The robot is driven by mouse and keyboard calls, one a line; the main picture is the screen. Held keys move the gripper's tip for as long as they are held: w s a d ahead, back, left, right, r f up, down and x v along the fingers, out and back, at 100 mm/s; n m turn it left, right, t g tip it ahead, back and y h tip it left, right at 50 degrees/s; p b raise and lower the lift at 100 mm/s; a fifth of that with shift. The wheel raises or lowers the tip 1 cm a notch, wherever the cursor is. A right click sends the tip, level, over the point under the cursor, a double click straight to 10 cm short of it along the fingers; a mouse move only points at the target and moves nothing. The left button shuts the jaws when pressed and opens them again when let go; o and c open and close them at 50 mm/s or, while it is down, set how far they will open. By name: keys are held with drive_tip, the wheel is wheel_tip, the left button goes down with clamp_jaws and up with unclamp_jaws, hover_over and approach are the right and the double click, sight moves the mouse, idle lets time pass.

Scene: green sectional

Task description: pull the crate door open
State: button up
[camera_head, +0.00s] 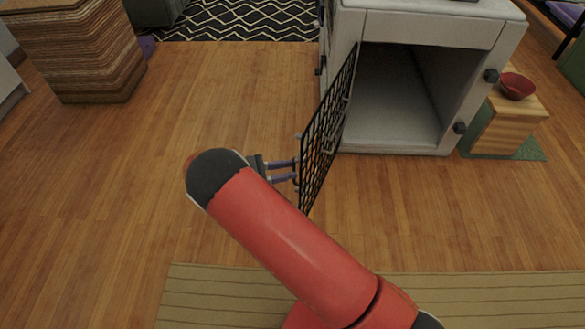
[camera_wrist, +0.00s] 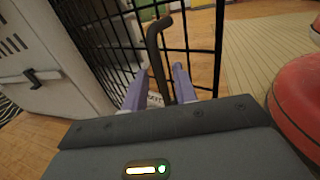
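The white crate (camera_head: 430,25) stands at the top right in the head view, with its front opening uncovered. Its black wire-grid door (camera_head: 327,130) is hinged at the left of the opening and stands swung out toward me. My gripper (camera_head: 295,170) is at the door's left face, near its free end. In the wrist view, a dark bent handle (camera_wrist: 154,42) stands between the two purple fingers. The fingers are apart, with gaps visible beside the handle, so they do not look closed on it. The door grid (camera_wrist: 190,30) lies just beyond the fingertips.
A wooden block (camera_head: 505,125) with a red bowl (camera_head: 516,86) is right of the crate. A striped mat (camera_head: 215,290) lies in front. A layered wooden piece (camera_head: 85,50) stands far left. The floor left of the door is clear.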

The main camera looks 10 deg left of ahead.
drive_tip(key=shift+v, duration=2.8)
